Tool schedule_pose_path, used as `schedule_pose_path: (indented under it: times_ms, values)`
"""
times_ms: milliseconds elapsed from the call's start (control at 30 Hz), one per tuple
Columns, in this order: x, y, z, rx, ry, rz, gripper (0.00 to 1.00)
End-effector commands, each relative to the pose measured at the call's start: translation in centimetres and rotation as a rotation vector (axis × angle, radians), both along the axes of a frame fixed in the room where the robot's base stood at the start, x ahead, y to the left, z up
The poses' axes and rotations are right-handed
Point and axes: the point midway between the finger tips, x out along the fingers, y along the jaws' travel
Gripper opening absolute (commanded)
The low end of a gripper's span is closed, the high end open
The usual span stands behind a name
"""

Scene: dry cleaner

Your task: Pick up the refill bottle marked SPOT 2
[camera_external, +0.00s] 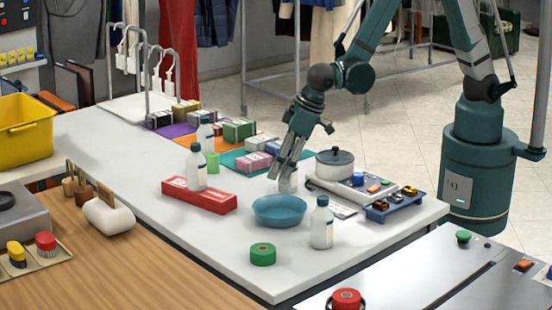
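Several white refill bottles with dark caps stand on the white table. One bottle (321,226) stands at the front right, beside the teal bowl. One bottle (196,171) stands at the red box, and another bottle (205,135) is farther back. No SPOT 2 marking is legible at this size. My gripper (281,172) points down behind the teal bowl. A pale object (289,183), perhaps another bottle, is right at its fingertips and partly hidden by them. I cannot tell whether the fingers are closed on it.
A teal bowl (279,211) sits just in front of my gripper. A lidded pot (334,163) and a blue tray (392,207) of small items are to the right. A red box (199,199) lies left, a green roll (263,254) in front. Small boxes (239,130) line the back.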

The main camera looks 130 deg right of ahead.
Motion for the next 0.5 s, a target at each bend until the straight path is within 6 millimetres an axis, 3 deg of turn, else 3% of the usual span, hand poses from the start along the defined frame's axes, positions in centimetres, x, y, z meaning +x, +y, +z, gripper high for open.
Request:
schedule_pose_path:
  times_ms: [500]
  values:
    - [-0.04,-0.01,0.60,0.000,0.000,0.000,0.16]
